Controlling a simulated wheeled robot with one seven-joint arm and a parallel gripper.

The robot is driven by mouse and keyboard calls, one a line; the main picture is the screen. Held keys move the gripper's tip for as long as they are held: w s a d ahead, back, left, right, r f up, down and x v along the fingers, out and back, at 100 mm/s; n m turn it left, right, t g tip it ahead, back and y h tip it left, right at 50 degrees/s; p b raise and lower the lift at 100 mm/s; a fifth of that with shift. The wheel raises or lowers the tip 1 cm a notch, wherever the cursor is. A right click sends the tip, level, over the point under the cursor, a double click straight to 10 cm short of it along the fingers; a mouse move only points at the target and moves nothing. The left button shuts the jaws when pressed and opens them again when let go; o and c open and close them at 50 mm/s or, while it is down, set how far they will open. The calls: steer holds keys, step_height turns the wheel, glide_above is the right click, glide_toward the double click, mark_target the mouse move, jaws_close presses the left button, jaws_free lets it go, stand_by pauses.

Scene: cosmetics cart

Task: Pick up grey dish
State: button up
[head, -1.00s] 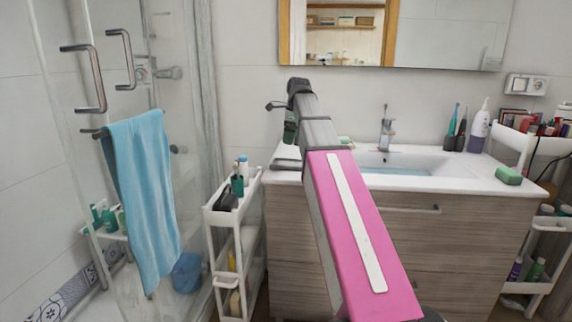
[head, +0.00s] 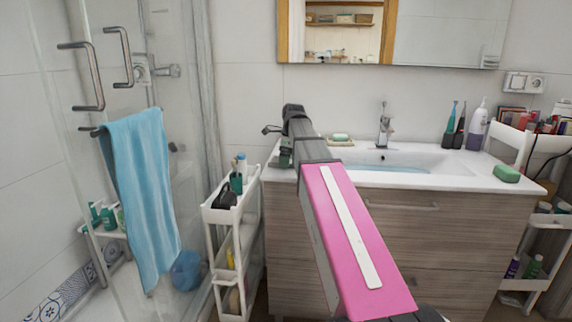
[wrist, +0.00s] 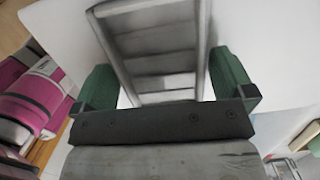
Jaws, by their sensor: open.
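The grey dish (wrist: 152,48) is a slatted rectangular tray on the white countertop, seen in the wrist view. My gripper (wrist: 163,85) is open, with one green finger on each side of the dish's near end. The dish lies between the fingers; I cannot tell whether they touch it. In the head view my gripper (head: 285,158) is low over the left end of the counter, and the arm and gripper mostly hide the dish there.
The sink (head: 400,161) and faucet (head: 385,125) are to the right. A soap on a small dish (head: 340,138) sits behind the arm. A green sponge (head: 507,173) lies on the counter's right. A white slim cart (head: 232,240) stands left of the cabinet.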

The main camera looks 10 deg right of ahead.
steer(key=c, duration=0.7)
steer(key=shift+o, duration=0.2)
steer(key=shift+r, duration=0.1)
steer(key=shift+r, duration=0.5)
step_height(320, 180, up, 2)
steer(key=shift+w+r, duration=0.1)
steer(key=shift+r, duration=0.1)
steer(key=s+a+r, duration=0.2)
steer(key=s+r, duration=0.5)
steer(key=s, duration=0.4)
steer(key=shift+s+a+r, duration=0.2)
steer(key=shift+s+a, duration=0.1)
steer(key=shift+a, duration=0.05)
steer(key=shift+o, duration=0.6)
